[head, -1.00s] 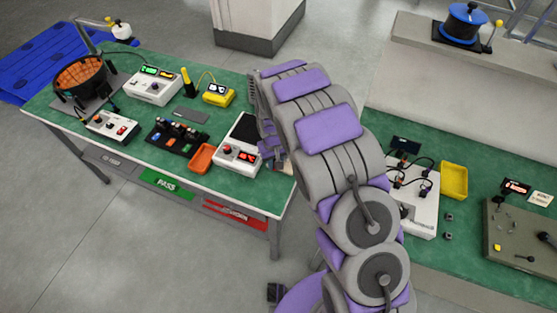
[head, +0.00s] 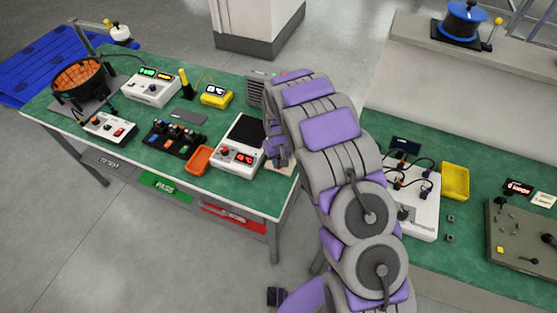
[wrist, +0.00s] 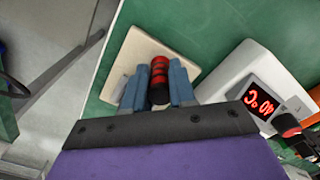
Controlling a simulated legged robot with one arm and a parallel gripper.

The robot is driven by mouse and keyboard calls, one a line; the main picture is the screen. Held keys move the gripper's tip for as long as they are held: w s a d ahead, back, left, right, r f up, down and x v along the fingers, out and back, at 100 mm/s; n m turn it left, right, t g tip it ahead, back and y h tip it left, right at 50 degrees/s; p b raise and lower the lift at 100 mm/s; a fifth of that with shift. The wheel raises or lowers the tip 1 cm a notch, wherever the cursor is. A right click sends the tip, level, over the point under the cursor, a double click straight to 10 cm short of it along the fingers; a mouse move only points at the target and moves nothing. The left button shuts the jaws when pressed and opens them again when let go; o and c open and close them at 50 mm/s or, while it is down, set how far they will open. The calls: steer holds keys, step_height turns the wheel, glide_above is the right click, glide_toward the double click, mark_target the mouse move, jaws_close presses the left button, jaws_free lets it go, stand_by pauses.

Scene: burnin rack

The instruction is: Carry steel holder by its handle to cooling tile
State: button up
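The red-and-black handle (wrist: 159,80) of the steel holder stands between the blue-grey fingers of my gripper (wrist: 159,92) in the wrist view. The fingers press close on both sides of it. A small grey piece (wrist: 121,88), perhaps part of the holder, shows left of the fingers; the rest is hidden beneath. The beige cooling tile (wrist: 142,48) lies under the gripper on the green bench. Whether the holder touches the tile cannot be told. In the head view my gripper (head: 277,148) is above the tile (head: 281,166) at the bench's right end.
A white heater box (head: 237,155) with a black plate and red display stands just left of the tile. An orange tray (head: 199,160) lies farther left. A grey vented unit (head: 256,90) stands behind the gripper. The bench's right edge is close to the tile.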

steer(key=o, duration=0.4)
steer(key=shift+d, duration=0.1)
steer(key=shift+o, duration=0.2)
steer(key=shift+a, duration=0.2)
steer(key=shift+a, duration=0.1)
step_height(320, 180, up, 12)
steer(key=p, duration=0.2)
steer(key=s+d+r+m, duration=0.1)
steer(key=s+d+r, duration=0.6)
steer(key=r, duration=0.3)
steer(key=s+d+r+m, duration=0.1)
steer(key=s+d+r, duration=0.2)
steer(key=s, duration=0.8)
steer(key=s+d+r+m+g, duration=0.1)
steer(key=s+d+r, duration=0.2)
steer(key=s, duration=0.8)
steer(key=s+d+r+m, duration=0.1)
steer(key=s+d+r, duration=0.2)
steer(key=s, duration=0.8)
steer(key=shift+d+r+m+g, duration=0.3)
steer(key=shift+r+g, duration=0.1)
steer(key=shift+r, duration=0.25)
